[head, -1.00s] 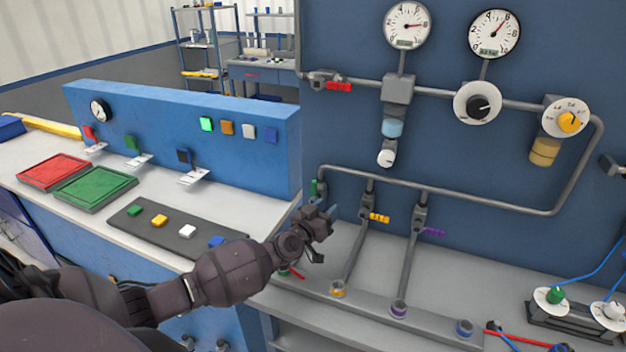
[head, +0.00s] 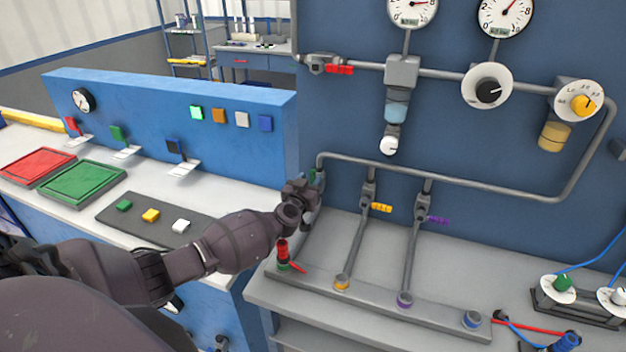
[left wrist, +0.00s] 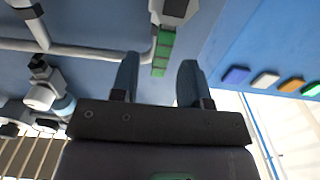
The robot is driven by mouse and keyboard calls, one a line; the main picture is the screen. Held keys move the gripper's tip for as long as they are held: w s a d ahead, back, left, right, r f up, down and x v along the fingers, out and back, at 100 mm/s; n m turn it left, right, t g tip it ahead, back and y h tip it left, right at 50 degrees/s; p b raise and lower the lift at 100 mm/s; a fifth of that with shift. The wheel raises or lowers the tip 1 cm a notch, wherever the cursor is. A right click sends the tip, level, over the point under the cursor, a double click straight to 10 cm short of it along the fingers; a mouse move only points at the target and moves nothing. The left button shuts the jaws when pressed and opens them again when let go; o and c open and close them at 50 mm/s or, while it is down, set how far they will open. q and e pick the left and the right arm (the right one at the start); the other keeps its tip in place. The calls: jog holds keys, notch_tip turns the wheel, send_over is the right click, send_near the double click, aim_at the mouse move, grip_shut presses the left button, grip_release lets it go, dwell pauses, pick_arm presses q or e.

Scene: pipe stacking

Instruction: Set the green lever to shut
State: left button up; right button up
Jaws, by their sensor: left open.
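The green lever (left wrist: 163,52) is a segmented green handle on a grey valve body (left wrist: 174,10) at the pipe's left bend. In the left wrist view it lies between my two open fingers, nearer their tips; I cannot tell whether either finger touches it. In the head view my left gripper (head: 309,193) is at the left drop of the pipe, against the blue wall. It hides most of the lever there; only a little green shows beside the pipe. My right gripper is not in view.
Valves with a yellow handle (head: 381,208) and a purple handle (head: 438,220) are just to the right. A red cylinder (head: 282,250) stands below my gripper. The blue switch panel (head: 240,165) is close on the left, with a green switch (head: 117,133).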

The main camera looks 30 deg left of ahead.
aim_at(312, 178)
pick_arm(q)
jog(key=shift+b+x, duration=0.45)
jog(key=shift+x, duration=1.05)
jog(key=shift+c, duration=0.4)
jog(key=shift+a, duration=0.1)
grip_shut()
